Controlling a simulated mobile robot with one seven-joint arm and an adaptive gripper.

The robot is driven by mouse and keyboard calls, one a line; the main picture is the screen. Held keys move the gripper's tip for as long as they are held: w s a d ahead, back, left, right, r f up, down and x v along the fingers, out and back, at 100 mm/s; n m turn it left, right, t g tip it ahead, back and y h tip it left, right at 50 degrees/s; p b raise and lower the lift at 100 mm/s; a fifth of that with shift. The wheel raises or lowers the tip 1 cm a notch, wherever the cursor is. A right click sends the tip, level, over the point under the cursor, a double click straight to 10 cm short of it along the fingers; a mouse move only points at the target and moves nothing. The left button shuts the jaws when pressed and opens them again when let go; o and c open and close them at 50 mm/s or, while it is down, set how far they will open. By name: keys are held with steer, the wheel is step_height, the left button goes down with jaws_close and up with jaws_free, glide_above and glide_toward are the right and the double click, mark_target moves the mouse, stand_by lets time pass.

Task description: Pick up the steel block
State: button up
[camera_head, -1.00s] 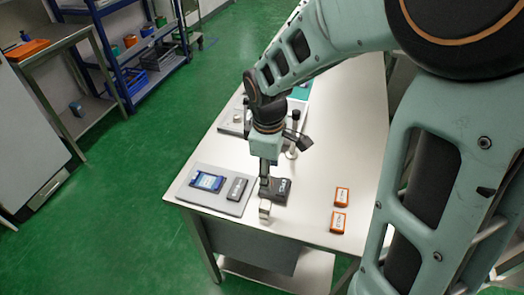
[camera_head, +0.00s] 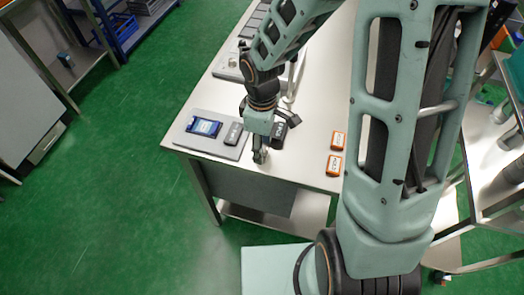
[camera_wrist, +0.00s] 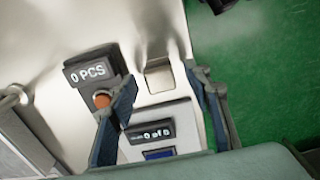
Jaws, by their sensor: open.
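The steel block (camera_wrist: 158,78) is a small shiny metal piece on the pale tabletop in the wrist view. My gripper (camera_wrist: 161,80) is open, with one fingertip on each side of the block and a gap visible to both. I cannot tell how high the fingertips are above the table. In the head view my gripper (camera_head: 260,157) points down near the table's front edge and hides most or all of the block.
A grey plate (camera_head: 213,142) carries a blue-framed screen (camera_head: 203,127) and a dark display (camera_head: 233,133). Two orange boxes (camera_head: 337,140) (camera_head: 333,165) lie to the right. The table edge is near.

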steer(key=shift+f, duration=0.75)
steer(key=shift+c, duration=0.4)
jaws_close()
steer(key=shift+r, duration=0.1)
